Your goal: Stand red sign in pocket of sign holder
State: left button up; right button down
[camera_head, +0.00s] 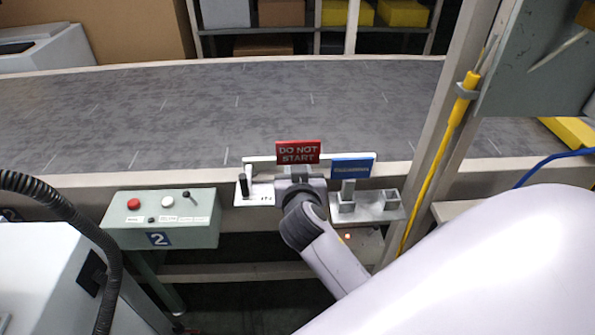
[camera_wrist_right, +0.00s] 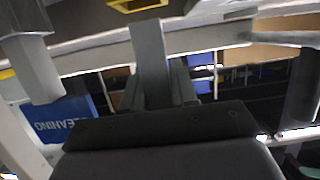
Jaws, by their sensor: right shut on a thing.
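The red sign (camera_head: 298,152), lettered DO NOT START, is upright in the head view, just left of the blue sign (camera_head: 353,168). My right gripper (camera_head: 299,178) is shut on the red sign's stem below its plate; in the right wrist view the grey stem (camera_wrist_right: 149,60) runs between the fingers (camera_wrist_right: 160,88). The grey sign holder (camera_head: 370,212) is right of my gripper. The blue sign stands in its left pocket (camera_head: 346,206); its right pocket (camera_head: 392,199) looks empty. The blue sign also shows upside down in the right wrist view (camera_wrist_right: 68,121). My left gripper is not in view.
A green control box (camera_head: 161,218) with red and white buttons stands at the left. A white plate (camera_head: 258,193) with a black peg lies left of my gripper. The grey conveyor belt (camera_head: 210,110) runs behind. A post with a yellow cable (camera_head: 440,150) rises right of the holder.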

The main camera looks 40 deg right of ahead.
jog(key=shift+f, duration=0.15)
jog(key=shift+f+b, duration=0.35)
jog(key=shift+b, duration=0.1)
jog(key=shift+f+b, duration=1.65)
jog(key=shift+f, duration=0.2)
jog(key=c, duration=0.8)
grip_release()
jog(key=shift+r, duration=0.1)
jog(key=shift+a, duration=0.1)
jog(key=shift+a, duration=0.1)
